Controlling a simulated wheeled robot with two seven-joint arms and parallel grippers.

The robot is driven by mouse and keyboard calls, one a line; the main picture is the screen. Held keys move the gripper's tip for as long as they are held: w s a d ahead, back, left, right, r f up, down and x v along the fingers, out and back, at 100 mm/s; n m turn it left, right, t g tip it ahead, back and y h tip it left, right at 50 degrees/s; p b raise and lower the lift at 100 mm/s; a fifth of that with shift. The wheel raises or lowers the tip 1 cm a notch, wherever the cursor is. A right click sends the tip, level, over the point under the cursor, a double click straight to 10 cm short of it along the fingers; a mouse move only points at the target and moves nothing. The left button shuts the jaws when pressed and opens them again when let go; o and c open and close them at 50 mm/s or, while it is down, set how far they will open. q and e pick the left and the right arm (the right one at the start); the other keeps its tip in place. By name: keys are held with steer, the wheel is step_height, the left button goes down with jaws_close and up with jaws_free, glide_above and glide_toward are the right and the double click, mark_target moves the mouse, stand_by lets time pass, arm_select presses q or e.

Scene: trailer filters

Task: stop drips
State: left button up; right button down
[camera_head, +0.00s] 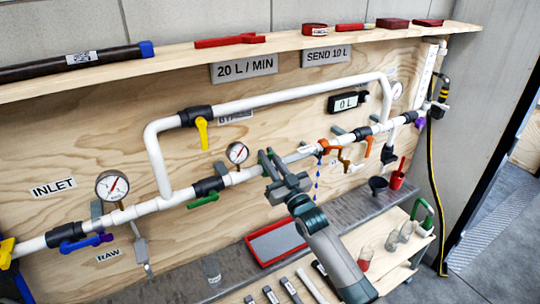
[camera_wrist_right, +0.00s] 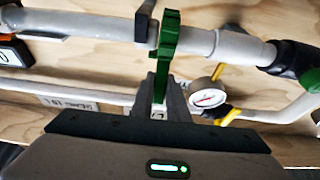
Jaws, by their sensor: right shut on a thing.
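My right gripper (camera_head: 283,178) is at this pipe, just left of the drops. In the right wrist view it is shut on a green wrench-like tool (camera_wrist_right: 168,38), whose upper end lies against the pipe (camera_wrist_right: 200,42). I cannot tell how tightly that end sits around the pipe. In the head view the tool is mostly hidden by the gripper. My left gripper is not in view.
A pressure gauge (camera_head: 237,153) and a green lever (camera_head: 203,201) are left of my gripper. The bypass pipe (camera_head: 270,100) runs above. A cart with glasses stands at right.

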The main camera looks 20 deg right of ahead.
steer(key=shift+r, duration=0.15)
steer(key=c, duration=1.7)
jaws_free()
steer(key=shift+s+f, duration=0.35)
steer(key=shift+s, duration=0.05)
steer(key=shift+b+v, duration=3.1)
steer(key=shift+v, duration=5.1)
steer(key=shift+r, duration=0.2)
